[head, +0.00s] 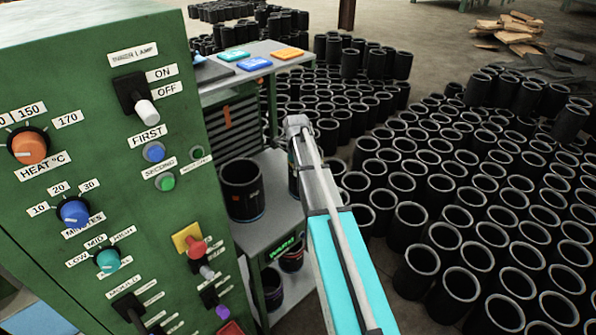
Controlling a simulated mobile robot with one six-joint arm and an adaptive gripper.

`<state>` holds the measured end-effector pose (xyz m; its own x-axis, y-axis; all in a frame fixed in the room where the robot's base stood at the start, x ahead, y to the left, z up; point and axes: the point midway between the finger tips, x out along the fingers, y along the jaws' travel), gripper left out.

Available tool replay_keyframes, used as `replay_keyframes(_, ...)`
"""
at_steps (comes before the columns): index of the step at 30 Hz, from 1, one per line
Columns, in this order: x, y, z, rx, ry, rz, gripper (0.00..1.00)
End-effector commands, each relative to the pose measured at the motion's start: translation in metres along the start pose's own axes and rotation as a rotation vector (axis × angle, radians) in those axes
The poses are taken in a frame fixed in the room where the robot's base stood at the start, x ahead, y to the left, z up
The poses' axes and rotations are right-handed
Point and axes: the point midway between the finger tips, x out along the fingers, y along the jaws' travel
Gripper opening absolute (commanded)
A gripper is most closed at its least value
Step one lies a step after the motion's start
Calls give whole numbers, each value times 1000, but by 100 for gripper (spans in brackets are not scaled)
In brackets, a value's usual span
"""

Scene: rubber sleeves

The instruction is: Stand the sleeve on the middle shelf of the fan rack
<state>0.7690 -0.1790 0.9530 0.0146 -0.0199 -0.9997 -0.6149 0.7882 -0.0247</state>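A grey rack with green posts stands beside the green machine in the head view. Its middle shelf (275,225) carries a large black sleeve (243,190), upright near the left side. A second dark, upright shape (293,180) shows just left of my arm, over the right part of that shelf. My arm covers most of it, and I cannot tell whether it is a held sleeve or one standing there. My arm reaches in from the lower right, its pale wrist above that shape. My gripper's fingers are hidden, so their opening does not show.
The green control panel (80,200) fills the left. The rack's top shelf (262,50) holds coloured pads. Dark sleeves (272,288) stand lower in the rack. Many black sleeves (450,215) crowd the floor at right, close to my arm. Middle-shelf room shows between the two dark shapes.

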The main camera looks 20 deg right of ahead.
Motion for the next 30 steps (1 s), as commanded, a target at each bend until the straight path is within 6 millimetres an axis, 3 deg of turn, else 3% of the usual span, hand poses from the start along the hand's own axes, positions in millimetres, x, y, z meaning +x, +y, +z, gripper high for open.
replay_keyframes(3, 3, 0, 0, 0, 0, -1, 0)
replay_keyframes(4, 2, 0, 0, 0, 0, 0, 17)
replay_keyframes(9, 2, 0, 0, 0, 0, 0, 46)
replay_keyframes(23, 0, 0, 1, -1, 0, 0, 46)
replay_keyframes(30, -11, 0, 1, -1, 0, 0, 46)
